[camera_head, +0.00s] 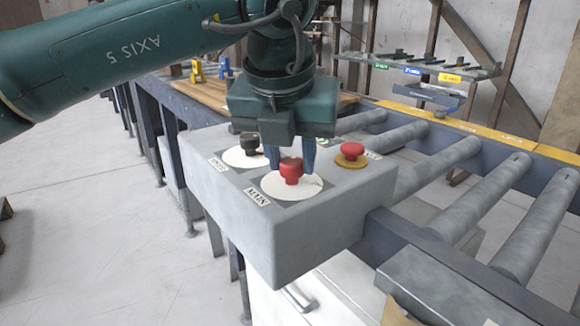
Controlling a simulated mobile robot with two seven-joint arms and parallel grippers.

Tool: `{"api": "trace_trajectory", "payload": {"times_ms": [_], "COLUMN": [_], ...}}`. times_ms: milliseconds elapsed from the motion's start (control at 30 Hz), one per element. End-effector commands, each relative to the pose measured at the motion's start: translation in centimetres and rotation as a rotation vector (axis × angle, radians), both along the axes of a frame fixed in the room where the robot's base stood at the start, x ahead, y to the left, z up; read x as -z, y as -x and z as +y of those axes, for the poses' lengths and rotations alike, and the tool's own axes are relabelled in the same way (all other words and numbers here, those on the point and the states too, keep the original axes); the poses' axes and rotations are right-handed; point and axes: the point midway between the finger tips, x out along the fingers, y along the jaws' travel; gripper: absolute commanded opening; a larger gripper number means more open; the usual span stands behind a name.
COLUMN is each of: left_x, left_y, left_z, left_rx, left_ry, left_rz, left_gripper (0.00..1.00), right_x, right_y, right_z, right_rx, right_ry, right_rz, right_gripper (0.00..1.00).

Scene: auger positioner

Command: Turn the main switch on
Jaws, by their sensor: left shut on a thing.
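The main switch (290,170) is a red knob on a white round plate, beside a label reading MAIN, on top of the grey control box (315,235). My left gripper (290,158) points down over the box with its fingers on either side of the red knob, shut on it. The knob's front faces the camera and its back is partly hidden by the fingers. My right gripper is not in view.
A black knob (249,143) on a white plate sits left of the main switch. A red button (352,150) on a yellow base sits to its right. Grey conveyor rollers (450,165) run behind and right of the box. Open floor (90,220) lies to the left.

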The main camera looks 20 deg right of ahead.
Motion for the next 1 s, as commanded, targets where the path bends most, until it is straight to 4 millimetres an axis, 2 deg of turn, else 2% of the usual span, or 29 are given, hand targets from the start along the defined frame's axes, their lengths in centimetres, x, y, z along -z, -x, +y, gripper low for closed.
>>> {"api": "trace_trajectory", "payload": {"times_ms": [300,767,800,1000], "left_x": [-0.03,-0.09,-0.09,-0.06], "left_y": [0.05,0.03,0.03,0.02], "left_z": [-0.07,-0.05,-0.05,-0.06], "left_rx": [-0.09,-0.1,-0.1,-0.1], "left_ry": [0.0,0.0,0.0,0.0], "left_rz": [-0.001,0.0,0.0,0.0], "left_gripper": [0.08,0.08,0.33,0.49], "right_x": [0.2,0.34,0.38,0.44], "right_y": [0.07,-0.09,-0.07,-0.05], "right_z": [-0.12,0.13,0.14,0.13], "right_rx": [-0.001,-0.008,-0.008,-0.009], "right_ry": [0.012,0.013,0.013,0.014], "right_rz": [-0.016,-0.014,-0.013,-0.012], "right_gripper": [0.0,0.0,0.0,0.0]}}
